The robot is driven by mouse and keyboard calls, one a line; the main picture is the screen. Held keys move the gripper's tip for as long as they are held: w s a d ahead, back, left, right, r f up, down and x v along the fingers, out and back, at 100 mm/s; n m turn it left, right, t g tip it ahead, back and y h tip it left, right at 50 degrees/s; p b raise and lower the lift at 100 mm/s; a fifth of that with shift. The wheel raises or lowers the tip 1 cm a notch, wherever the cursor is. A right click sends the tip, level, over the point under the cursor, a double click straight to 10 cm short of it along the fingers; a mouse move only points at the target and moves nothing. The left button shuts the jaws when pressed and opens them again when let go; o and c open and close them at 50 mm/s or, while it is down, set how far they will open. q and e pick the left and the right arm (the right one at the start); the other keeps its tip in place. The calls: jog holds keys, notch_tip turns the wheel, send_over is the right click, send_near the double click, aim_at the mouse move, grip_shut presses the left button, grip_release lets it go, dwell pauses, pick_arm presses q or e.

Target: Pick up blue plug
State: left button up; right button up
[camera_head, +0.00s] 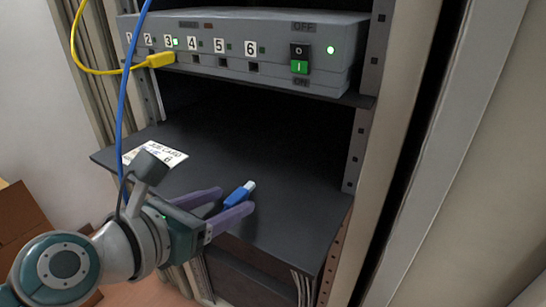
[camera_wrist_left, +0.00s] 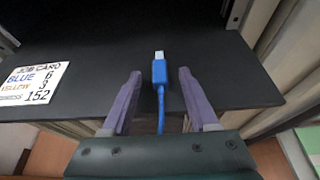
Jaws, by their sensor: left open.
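The blue plug (camera_head: 240,194) lies on the dark shelf (camera_head: 290,190), its pale tip pointing away from my left gripper. In the left wrist view the blue plug (camera_wrist_left: 159,70) lies between and slightly beyond the fingertips, with its blue cable running back between the fingers. My left gripper (camera_head: 236,199) is open, with purple fingers on either side of the plug and cable. It also shows in the left wrist view (camera_wrist_left: 159,72). I see no finger closed on the plug. My right gripper is not in view.
A grey switch box (camera_head: 240,45) with numbered ports stands above the shelf. A yellow plug (camera_head: 160,60) is in one of its ports. A job card (camera_wrist_left: 34,84) lies on the shelf's left; its print reads blue 6, yellow 3. A blue cable (camera_head: 122,100) hangs at left.

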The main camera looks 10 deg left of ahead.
pick_arm(q)
jog(key=shift+w+d+f, duration=0.1)
jog(key=shift+w+f, duration=0.05)
jog(key=shift+w, duration=0.1)
grip_shut()
dwell(0.3)
